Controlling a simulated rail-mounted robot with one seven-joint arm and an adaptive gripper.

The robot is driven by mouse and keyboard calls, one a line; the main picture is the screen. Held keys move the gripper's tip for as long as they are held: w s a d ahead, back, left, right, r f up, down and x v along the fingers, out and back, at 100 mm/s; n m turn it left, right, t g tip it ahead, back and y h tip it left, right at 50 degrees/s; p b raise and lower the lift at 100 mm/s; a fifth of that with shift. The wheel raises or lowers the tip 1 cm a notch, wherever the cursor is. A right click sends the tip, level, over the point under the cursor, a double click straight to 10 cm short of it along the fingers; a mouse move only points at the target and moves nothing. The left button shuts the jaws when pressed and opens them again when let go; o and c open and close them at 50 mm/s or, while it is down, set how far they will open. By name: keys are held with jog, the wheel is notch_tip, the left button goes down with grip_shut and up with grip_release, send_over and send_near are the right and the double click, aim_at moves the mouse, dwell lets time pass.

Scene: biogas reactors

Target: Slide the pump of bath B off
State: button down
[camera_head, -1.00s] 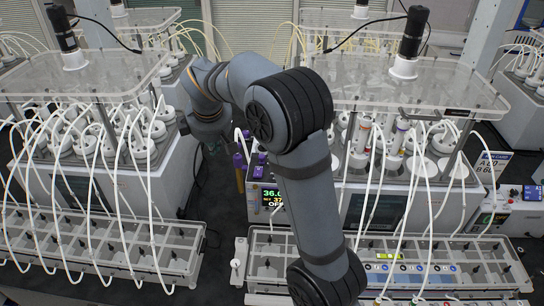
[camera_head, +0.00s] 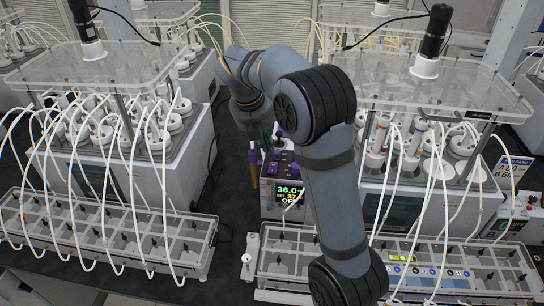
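A small control unit (camera_head: 288,196) with a lit display reading about 36.0 and OFF stands between the two large baths. I cannot tell from any label that this unit is the pump of bath B. My gripper (camera_head: 260,134) hangs from my bent arm just behind and above the unit, close to the purple parts. It is dark and small here, its fingers cannot be made out, and I cannot tell whether it touches anything. My forearm hides part of the right bath.
The left bath (camera_head: 178,160) and right bath (camera_head: 372,205) carry bottles, white tubes and clear top plates (camera_head: 400,86). Compartmented trays stand before them, left (camera_head: 208,250) and right (camera_head: 275,262). A card (camera_head: 507,172) stands at far right. The dark gap between baths is narrow.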

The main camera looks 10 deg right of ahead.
aim_at(274, 163)
jog(key=x, duration=0.7)
